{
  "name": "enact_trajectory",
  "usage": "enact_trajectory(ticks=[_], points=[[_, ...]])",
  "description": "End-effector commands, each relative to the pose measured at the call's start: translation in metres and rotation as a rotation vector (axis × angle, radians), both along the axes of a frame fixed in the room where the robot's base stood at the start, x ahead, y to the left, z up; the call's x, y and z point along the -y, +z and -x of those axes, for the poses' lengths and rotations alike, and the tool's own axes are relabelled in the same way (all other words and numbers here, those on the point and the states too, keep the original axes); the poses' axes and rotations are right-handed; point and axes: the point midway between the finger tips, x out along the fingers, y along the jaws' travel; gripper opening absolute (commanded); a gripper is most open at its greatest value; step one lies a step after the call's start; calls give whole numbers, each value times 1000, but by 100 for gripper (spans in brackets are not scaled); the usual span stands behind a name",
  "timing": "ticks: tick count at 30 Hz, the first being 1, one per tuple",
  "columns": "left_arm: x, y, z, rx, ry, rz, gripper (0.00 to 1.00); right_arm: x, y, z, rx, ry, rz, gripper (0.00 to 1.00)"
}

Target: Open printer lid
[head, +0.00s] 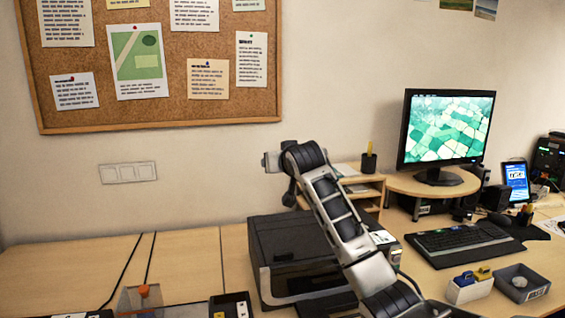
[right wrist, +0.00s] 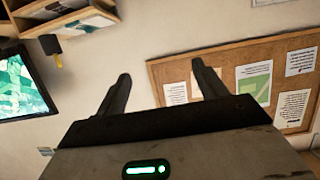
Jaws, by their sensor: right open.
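The black printer (head: 285,241) stands on the desk near the middle of the head view. Its lid looks shut, and my right arm crosses in front of its right part. My right gripper (right wrist: 160,80) is open and empty in the right wrist view, with its two dark fingers spread apart and only wall and corkboard behind them. In the head view my right arm reaches up over the printer, and its far end is above the printer's back; the fingers are hard to make out there. My left gripper is not in view.
A corkboard (head: 160,112) hangs on the wall above. A small wooden shelf (head: 368,196) stands behind the printer. The monitor (head: 447,130), keyboard (head: 464,243) and small bins (head: 522,284) are to the right.

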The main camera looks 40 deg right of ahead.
Motion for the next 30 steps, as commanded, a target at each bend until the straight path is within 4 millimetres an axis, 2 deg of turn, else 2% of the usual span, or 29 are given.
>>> enact_trajectory(ticks=[6,12,24,30], points=[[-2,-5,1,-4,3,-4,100,0,0,0,0,0,1,71],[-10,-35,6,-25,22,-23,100,-1,0,2,1,0,2,71],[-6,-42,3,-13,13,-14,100,-40,31,88,4,1,3,71],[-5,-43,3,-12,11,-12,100,-55,44,121,5,1,2,71]])
